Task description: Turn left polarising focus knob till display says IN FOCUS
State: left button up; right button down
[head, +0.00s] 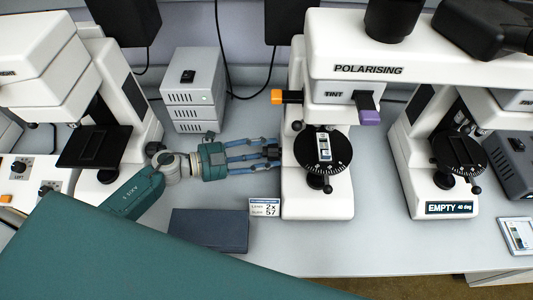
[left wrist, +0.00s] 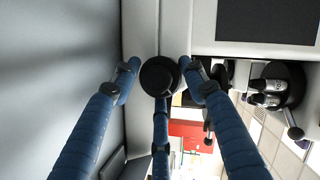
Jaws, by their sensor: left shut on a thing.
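The white polarising microscope (head: 360,68) stands right of centre in the head view, with a round black stage (head: 345,160) that carries a slide. My left gripper (head: 272,152), with blue fingers, reaches in from the left to the left side of its column. In the left wrist view the round black left focus knob (left wrist: 159,76) sits between the fingertips, and the gripper is shut on it. The fingers mostly hide the knob in the head view. I see no IN FOCUS text on this microscope. My right gripper is not in view.
Another microscope (head: 457,110) at the right has a display (head: 451,208) reading EMPTY. A third microscope (head: 40,45) stands at the left. A grey power box (head: 193,92) is behind my left gripper. A dark blue box (head: 209,230) and a small card (head: 264,207) are in front of it.

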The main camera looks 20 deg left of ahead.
pick_arm(q)
jog(key=shift+w+a, duration=0.25)
jog(key=shift+a, duration=0.15)
jog(key=o, duration=1.1)
jog(key=shift+w+f, duration=0.1)
jog(key=shift+d, duration=0.1)
jog(key=shift+s, duration=0.2)
jog(key=v, duration=0.7)
jog(key=shift+s, duration=0.15)
